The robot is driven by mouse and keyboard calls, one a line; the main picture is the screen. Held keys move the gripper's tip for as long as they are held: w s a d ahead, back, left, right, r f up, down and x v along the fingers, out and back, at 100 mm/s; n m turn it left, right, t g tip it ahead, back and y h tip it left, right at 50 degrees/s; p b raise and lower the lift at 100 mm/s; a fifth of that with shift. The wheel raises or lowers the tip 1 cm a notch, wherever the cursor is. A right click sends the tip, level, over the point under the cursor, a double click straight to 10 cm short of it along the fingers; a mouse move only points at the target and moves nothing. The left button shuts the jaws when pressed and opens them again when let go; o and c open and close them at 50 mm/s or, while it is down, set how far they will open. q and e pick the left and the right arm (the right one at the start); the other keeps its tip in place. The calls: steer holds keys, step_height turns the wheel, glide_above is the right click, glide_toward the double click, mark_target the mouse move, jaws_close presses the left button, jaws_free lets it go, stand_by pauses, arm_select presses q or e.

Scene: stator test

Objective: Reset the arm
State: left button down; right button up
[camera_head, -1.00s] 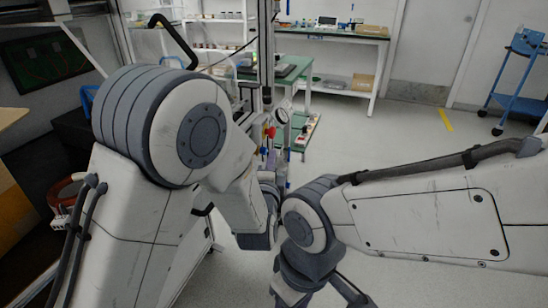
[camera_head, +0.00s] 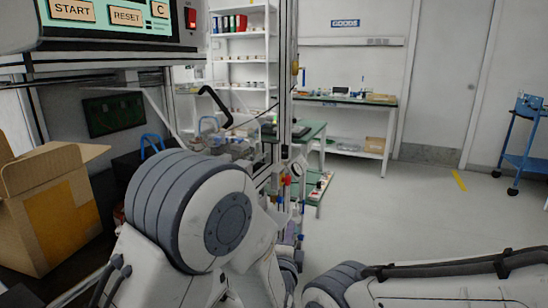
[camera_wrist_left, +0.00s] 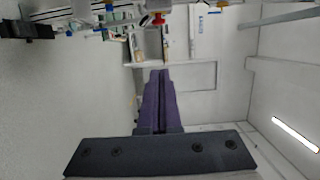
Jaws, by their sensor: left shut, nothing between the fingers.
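In the left wrist view my left gripper (camera_wrist_left: 159,75) has its two purple fingers closed together, with nothing between them. They point into open space, away from the dark mounting plate. In the head view my left arm (camera_head: 200,212) fills the lower left and bends toward the middle. Its gripper is mostly hidden behind the arm's own links there. My right arm (camera_head: 440,290) crosses the bottom right edge, and its gripper is out of the picture.
A panel with START and RESET buttons (camera_head: 126,16) hangs at the upper left above a machine. A cardboard box (camera_head: 50,220) stands at far left. A metal post with fittings (camera_head: 287,120) stands beyond my left arm. Shelves, a green-topped bench (camera_head: 345,100) and a blue cart (camera_head: 525,140) stand behind. The right floor is clear.

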arm_select(q)
steer(key=s+d+r+n+g+h+p, duration=0.1)
steer(key=s+r+n+g+h+p, duration=0.1)
steer(key=s+r+n+g+p, duration=0.95)
steer(key=s+a+r+g+y+p, duration=0.1)
steer(key=s+a+r+g+p, duration=0.1)
steer(key=s+p, duration=0.3)
steer(key=s+a+r+n+g+y+p, duration=0.1)
steer(key=s+a+r+p, duration=0.3)
steer(key=s, duration=0.6)
steer(key=s+a+r+g+y+p, duration=0.2)
steer(key=s+a+r+g+p, duration=0.1)
steer(key=s+p, duration=0.3)
steer(key=shift+s+a+r, duration=0.5)
steer(key=shift+s+r, duration=0.2)
steer(key=shift+s, duration=0.3)
steer(key=shift+n, duration=0.25)
